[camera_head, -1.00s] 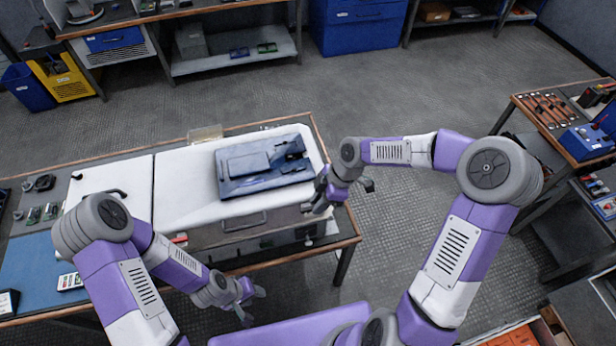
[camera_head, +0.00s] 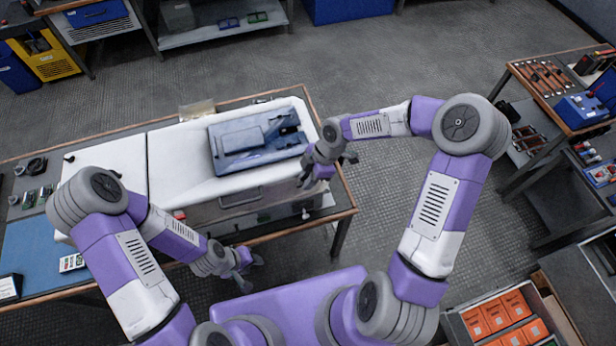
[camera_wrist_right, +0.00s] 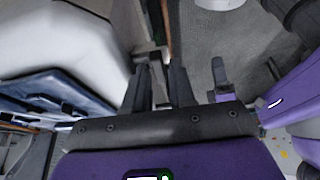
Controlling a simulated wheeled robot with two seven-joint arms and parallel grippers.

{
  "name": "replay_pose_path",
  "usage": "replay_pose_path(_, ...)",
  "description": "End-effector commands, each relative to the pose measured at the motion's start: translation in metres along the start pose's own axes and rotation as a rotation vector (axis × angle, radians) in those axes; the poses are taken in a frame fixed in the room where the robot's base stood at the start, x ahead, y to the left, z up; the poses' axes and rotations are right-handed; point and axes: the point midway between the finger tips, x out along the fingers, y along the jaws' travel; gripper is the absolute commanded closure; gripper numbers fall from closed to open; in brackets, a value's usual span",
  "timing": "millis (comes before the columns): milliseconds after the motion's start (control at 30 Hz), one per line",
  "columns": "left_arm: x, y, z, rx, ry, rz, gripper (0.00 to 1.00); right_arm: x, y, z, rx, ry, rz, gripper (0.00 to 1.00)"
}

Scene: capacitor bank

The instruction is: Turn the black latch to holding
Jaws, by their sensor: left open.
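I cannot clearly pick out a black latch. The white cabinet (camera_head: 180,190) lies on the bench, with a dark blue unit (camera_head: 235,157) on its top and a grey front face bearing a recessed handle (camera_head: 240,196). Small black fittings (camera_head: 69,157) sit at the left part of the white top. My right gripper (camera_head: 322,172) is at the cabinet's right end. In the right wrist view its dark fingers (camera_wrist_right: 160,85) are apart with nothing clearly held, beside the white casing (camera_wrist_right: 75,35). My left gripper (camera_head: 247,274) is open and low in front of the bench.
The bench's wooden edge (camera_head: 345,190) runs close by my right gripper. A side table with tools (camera_head: 545,92) stands at the right, and a crate of orange boxes (camera_head: 505,318) at the lower right. Grey floor (camera_head: 420,60) is clear behind the bench.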

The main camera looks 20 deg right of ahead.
Motion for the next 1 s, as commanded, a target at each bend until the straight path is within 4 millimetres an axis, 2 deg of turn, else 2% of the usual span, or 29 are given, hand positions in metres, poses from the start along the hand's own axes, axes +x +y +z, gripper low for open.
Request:
replay_pose_path(33,0.0,0.0,0.0,0.0,0.0,0.0,0.57,0.0,0.0,0.0,0.0,0.0,0.0,0.76)
replay_pose_path(200,0.0,0.0,0.0,0.0,0.0,0.0,0.57,0.0,0.0,0.0,0.001,0.0,0.0,1.0)
replay_pose_path(667,0.007,-0.003,0.0,0.0,0.0,0.0,0.57,0.001,-0.001,0.001,0.059,-0.001,0.026,1.0)
replay_pose_path(1000,0.034,-0.013,-0.002,0.0,0.0,0.0,0.57,0.003,-0.003,0.001,0.291,-0.002,0.126,1.0)
